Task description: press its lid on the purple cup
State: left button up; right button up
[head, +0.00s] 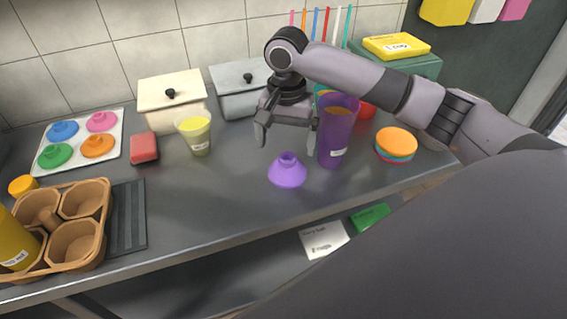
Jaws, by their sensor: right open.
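The purple cup (337,135) stands upright on the grey counter, right of centre, with an orange-brown content showing at its open top. A purple cone-shaped lid (287,172) with a knob on top rests on the counter in front and to the left of the cup. My right gripper (286,140) is open, with its fingers pointing down above and behind the lid in the picture. It seems empty, and its right finger shows close beside the cup; I cannot tell whether they touch. My left gripper is not in view.
A pale yellow cup (195,133), a red block (144,148) and a tray of coloured lids (79,140) are to the left. A brown cup carrier (77,240) is at front left. Stacked round discs (396,144) lie to the right. The counter in front of the lid is clear.

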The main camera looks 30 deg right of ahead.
aim_at(287, 166)
jog(key=shift+f, duration=1)
jog(key=shift+d+f, duration=0.15)
jog(key=shift+f, duration=2.45)
jog(key=c, duration=0.6)
